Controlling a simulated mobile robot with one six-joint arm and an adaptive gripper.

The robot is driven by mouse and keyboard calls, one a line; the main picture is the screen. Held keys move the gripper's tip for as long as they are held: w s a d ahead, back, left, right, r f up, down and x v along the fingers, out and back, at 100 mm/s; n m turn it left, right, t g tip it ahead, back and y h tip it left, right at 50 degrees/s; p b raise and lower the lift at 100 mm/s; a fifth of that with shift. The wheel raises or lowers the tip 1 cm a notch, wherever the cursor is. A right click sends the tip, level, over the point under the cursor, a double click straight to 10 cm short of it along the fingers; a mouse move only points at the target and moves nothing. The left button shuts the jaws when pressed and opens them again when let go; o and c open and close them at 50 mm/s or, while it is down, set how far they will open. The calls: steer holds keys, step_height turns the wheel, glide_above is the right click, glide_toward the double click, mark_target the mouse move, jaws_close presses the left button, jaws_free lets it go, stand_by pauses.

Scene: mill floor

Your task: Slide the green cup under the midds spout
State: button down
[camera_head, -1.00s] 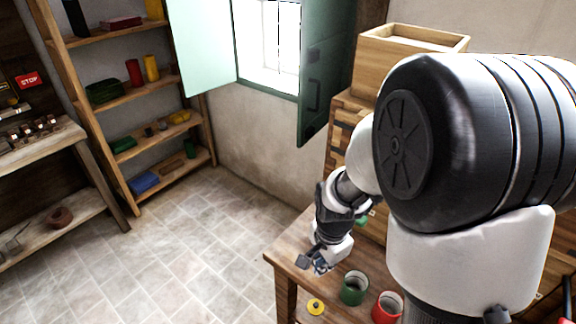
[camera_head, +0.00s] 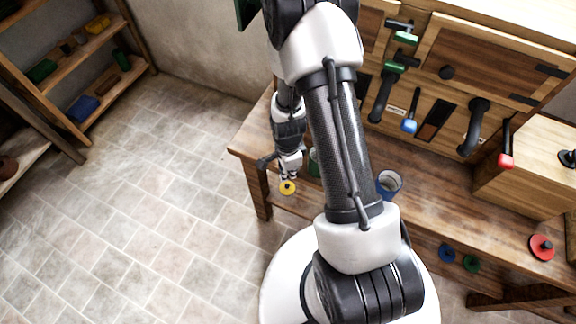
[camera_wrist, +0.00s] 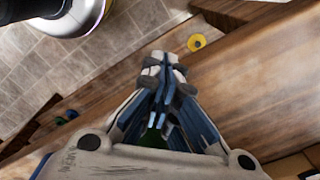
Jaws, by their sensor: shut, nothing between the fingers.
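The green cup (camera_head: 314,162) stands on the wooden bench near its left end, partly hidden behind my arm. A green patch (camera_wrist: 152,138) shows behind my gripper's linkage in the wrist view. My gripper (camera_head: 289,172) is shut and empty, low over the bench just left of the green cup. It also shows in the wrist view (camera_wrist: 166,62). I cannot tell whether it touches the cup. Black spouts (camera_head: 381,97) and (camera_head: 474,128) come out of the wooden cabinet. A small label (camera_head: 397,112) is too small to read, so I cannot tell which spout is midds.
A blue cup (camera_head: 389,184) stands right of my arm. A yellow disc (camera_head: 287,187) lies near my gripper. A wooden box (camera_head: 530,165) fills the bench's right. Tiled floor on the left is clear.

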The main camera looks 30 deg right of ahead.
mark_target(299, 174)
steer(key=shift+s+d+r, duration=0.1)
steer(key=shift+d, duration=0.85)
steer(key=shift+s+d+r, duration=0.1)
steer(key=shift+d, duration=0.85)
steer(key=d, duration=0.3)
steer(key=s+d, duration=0.1)
steer(key=d, duration=0.7)
steer(key=shift+s+d+b, duration=0.2)
steer(key=shift+b, duration=0.1)
steer(key=shift+a, duration=0.1)
